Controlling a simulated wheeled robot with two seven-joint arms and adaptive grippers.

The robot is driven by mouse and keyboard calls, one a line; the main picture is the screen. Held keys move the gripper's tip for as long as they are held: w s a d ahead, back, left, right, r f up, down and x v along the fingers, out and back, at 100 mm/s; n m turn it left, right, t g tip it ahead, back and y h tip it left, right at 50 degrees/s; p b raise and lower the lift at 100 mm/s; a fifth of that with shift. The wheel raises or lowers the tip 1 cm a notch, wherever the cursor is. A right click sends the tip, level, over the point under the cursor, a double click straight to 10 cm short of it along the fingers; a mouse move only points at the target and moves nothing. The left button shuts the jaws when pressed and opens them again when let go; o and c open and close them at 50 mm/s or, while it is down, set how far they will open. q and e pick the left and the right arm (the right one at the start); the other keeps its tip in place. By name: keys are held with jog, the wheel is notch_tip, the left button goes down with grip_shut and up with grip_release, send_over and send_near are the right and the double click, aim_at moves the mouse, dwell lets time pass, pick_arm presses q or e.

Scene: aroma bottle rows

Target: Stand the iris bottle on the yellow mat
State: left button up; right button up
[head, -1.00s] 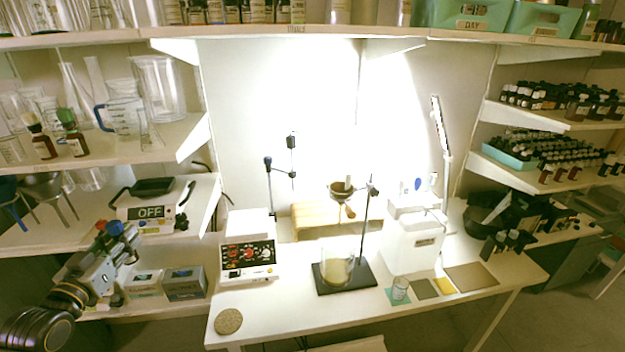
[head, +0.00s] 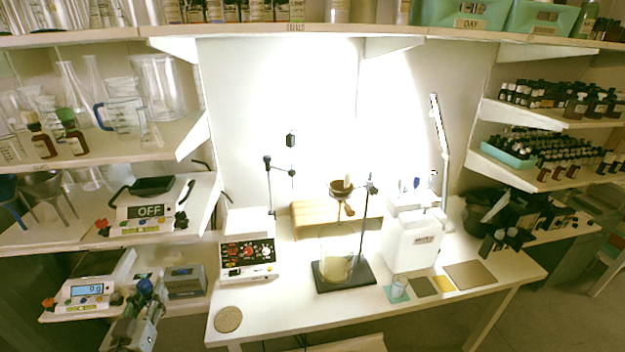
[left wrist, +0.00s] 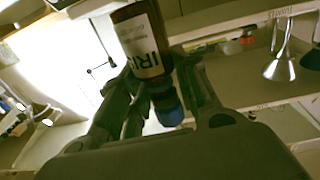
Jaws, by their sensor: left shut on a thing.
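The iris bottle (left wrist: 140,42) is brown with a white label reading IRIS and a blue cap. In the left wrist view it sits between the fingers of my left gripper (left wrist: 160,88), which is shut on it near the cap end. In the head view my left gripper (head: 147,288) is at the lower left, beside the low shelf with a scale; the bottle is hard to make out there. The yellow mat (head: 445,284) lies bare near the right front of the table, far from the gripper. My right gripper is not in view.
Next to the yellow mat lie an olive mat (head: 422,287), a tan mat (head: 487,274) and a teal mat (head: 389,297) bearing a small beaker. A white container (head: 412,245) stands behind. A black stand base (head: 345,283) and a control box (head: 248,260) stand further left.

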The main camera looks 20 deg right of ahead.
pick_arm(q)
jog(key=s+d+f+n+y, duration=0.1)
jog(key=s+d+f, duration=0.3)
jog(key=f, duration=0.3)
jog(key=shift+s+d+f+y, duration=0.2)
jog(key=shift+s+d+y, duration=0.1)
jog(key=shift+d, duration=0.6)
jog(key=shift+d+f, duration=0.1)
jog(key=shift+d, duration=0.25)
